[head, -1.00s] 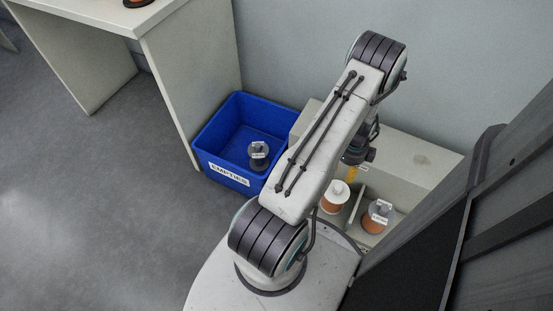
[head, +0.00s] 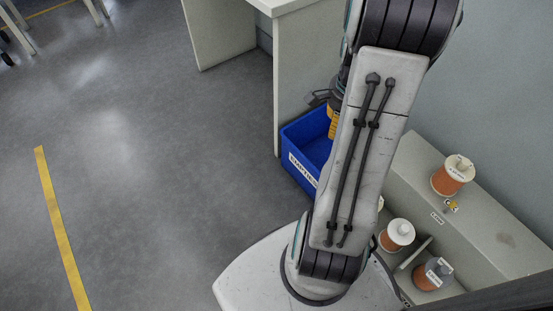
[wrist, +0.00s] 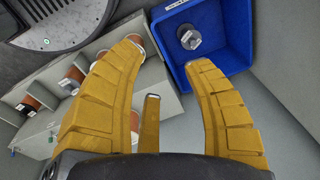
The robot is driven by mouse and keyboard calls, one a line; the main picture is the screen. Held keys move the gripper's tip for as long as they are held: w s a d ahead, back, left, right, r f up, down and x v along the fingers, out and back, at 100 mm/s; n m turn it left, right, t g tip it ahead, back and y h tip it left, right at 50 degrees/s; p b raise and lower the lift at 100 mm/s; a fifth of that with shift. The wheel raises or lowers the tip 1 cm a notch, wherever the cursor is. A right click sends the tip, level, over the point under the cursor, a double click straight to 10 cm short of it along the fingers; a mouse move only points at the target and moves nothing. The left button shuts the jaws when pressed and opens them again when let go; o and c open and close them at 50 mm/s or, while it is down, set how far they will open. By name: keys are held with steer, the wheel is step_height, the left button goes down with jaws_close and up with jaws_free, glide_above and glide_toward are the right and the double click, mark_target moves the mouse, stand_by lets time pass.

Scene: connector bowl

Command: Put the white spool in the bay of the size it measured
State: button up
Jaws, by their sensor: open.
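White-flanged spools with copper wire show in the head view: one (head: 453,175) on top of the grey ledge and one (head: 397,235) in a lower bay. I cannot tell which is the task's white spool. A grey-topped spool (head: 433,274) sits in the neighbouring bay, beyond a thin divider. In the wrist view the row of bays (wrist: 95,50) is at the left, with several spools in it. My gripper (wrist: 165,55) is open, with nothing seen between its yellow fingers. In the head view it is mostly hidden behind my arm, by the blue bin.
The blue bin (head: 302,178) stands beside the bays; its inside is mostly hidden in the head view. The wrist view shows a grey empty spool (wrist: 189,38) in it. A pale desk (head: 300,75) stands behind the bin. The floor at the left is clear, with a yellow line (head: 58,230).

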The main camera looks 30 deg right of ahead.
steer(key=a+r+n, duration=0.3)
steer(key=a+n, duration=0.1)
steer(key=a, duration=0.3)
steer(key=a+r+n, duration=0.4)
steer(key=a+n, duration=0.1)
steer(key=a, duration=0.1)
steer(key=s+a+r+n+t, duration=0.1)
steer(key=s+a+r+n, duration=0.2)
steer(key=s+a+n, duration=0.3)
steer(key=a+n, duration=0.4)
steer(key=a, duration=0.1)
steer(key=shift+a+t+y, duration=0.15)
steer(key=shift+t+y, duration=0.15)
steer(key=shift+y, duration=0.1)
steer(key=shift+r, duration=0.1)
step_height(320, 180, up, 28)
steer(key=t+p, duration=0.1)
steer(key=p, duration=2.5)
steer(key=shift+s+f, duration=0.15)
steer(key=shift+f, duration=0.05)
